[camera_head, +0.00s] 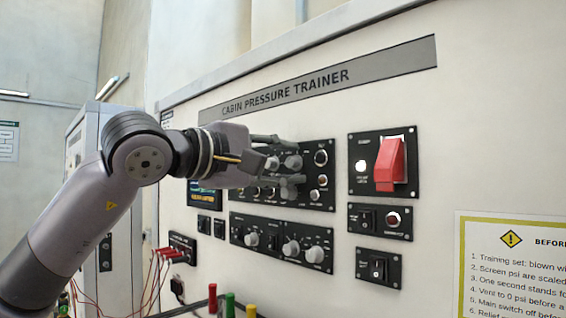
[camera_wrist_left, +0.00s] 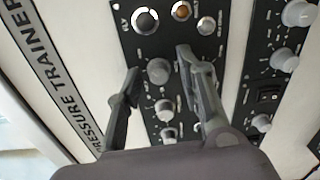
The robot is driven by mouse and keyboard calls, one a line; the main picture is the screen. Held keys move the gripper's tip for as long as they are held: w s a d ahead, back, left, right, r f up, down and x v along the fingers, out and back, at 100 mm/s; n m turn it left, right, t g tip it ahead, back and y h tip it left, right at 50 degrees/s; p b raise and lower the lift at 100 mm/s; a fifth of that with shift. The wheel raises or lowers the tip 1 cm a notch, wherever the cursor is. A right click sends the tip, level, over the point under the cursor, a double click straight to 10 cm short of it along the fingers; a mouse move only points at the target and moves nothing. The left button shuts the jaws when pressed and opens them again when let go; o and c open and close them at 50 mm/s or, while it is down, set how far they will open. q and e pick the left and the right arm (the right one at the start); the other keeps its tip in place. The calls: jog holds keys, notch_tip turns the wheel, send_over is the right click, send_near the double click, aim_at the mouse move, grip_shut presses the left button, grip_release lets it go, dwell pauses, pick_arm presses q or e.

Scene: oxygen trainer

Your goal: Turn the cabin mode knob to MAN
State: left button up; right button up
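The upper black control panel (camera_head: 308,151) carries several grey knobs; their labels are too small to read, so I cannot tell which one is the cabin mode knob. My left gripper (camera_head: 296,162) is open in front of this panel, with one finger above the other. In the left wrist view, the open left gripper (camera_wrist_left: 159,60) has a round grey knob (camera_wrist_left: 158,70) between its fingertips. The same knob shows in the head view (camera_head: 293,161). I cannot tell whether either finger touches it. Two smaller knobs lie further back between the fingers. My right gripper is not in view.
A lower panel (camera_head: 282,243) with knobs sits under the gripper. To the right are a red guarded switch (camera_head: 390,162) and smaller switch panels. Red cables (camera_head: 155,277) hang at lower left. A yellow-bordered notice (camera_head: 512,268) is at lower right.

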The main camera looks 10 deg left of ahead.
pick_arm(q)
jog(key=v, duration=1.2)
dwell(0.5)
